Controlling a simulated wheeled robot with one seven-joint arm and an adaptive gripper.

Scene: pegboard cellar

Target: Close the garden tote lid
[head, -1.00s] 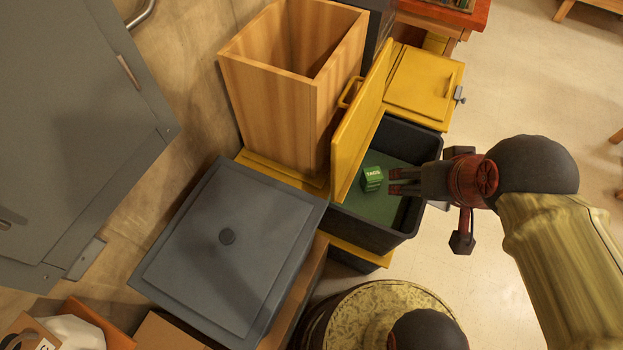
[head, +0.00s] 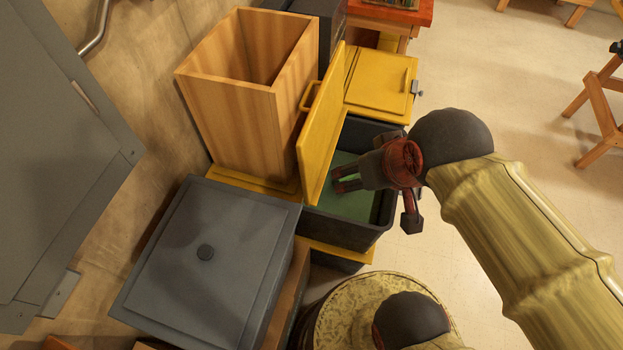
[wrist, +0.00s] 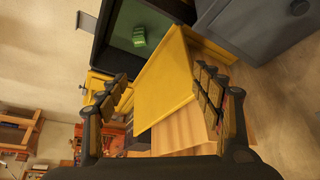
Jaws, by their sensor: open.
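The garden tote is a black bin (head: 368,236) with a green inside, and its yellow lid (head: 324,125) stands open, upright along the bin's left side. The lid also shows in the wrist view (wrist: 165,88), where it appears between my two fingers. My gripper (head: 338,178) is open and empty above the bin's opening, with its fingers pointing left at the lid's inner face. I cannot tell whether they touch it. A small green box (wrist: 139,36) lies inside the bin; my gripper hides it in the head view.
A tall open wooden box (head: 240,110) stands right behind the lid. A grey lidded bin (head: 205,275) is at front left, and a round mottled drum top (head: 345,300) is in front. A second yellow lid (head: 380,85) lies closed beyond the tote.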

